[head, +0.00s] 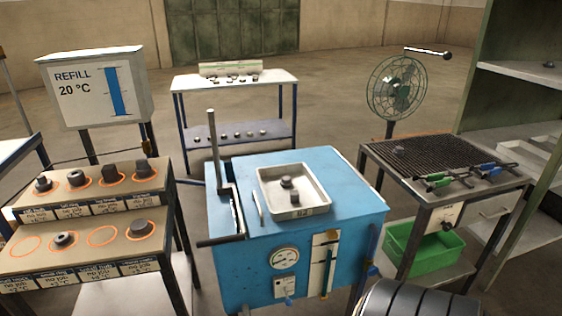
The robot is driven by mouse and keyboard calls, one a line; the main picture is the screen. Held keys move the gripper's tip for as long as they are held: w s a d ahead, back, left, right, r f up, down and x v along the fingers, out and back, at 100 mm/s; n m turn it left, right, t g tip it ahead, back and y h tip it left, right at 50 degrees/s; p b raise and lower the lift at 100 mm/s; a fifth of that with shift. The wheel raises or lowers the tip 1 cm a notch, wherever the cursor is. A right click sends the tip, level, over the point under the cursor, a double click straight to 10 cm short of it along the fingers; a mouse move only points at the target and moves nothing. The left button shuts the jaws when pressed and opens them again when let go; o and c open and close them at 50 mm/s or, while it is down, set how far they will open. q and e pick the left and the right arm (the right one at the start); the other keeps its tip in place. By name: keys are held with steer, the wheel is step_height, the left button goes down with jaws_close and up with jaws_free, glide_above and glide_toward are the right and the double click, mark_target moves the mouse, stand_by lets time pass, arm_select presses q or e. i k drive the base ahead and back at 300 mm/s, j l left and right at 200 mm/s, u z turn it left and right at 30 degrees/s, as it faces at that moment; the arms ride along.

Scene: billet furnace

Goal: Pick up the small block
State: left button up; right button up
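Two small dark metal pieces lie close together in a pale tray (267,207) on top of the blue furnace cabinet: a rear piece (286,182) and a front piece (295,197). More dark pieces stand in orange-ringed spots on the two-tier labelled rack (70,246) at left. The labels are too small to tell which piece is the small block.
The blue cabinet (340,195) has an upright lever (213,140) and a handle (220,241) at its left. At right, a grated table (410,150) bears tongs (455,178), above a green bin (425,250). A fan (396,88) stands behind it. A refill sign (97,88) stands at left.

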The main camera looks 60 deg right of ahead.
mark_target(294, 194)
steer(key=z, duration=1.85)
steer(key=i+l+u, duration=0.15)
steer(key=u, duration=0.25)
steer(key=i+l+u, duration=0.1)
steer(key=l+u, duration=0.25)
steer(key=j, duration=0.1)
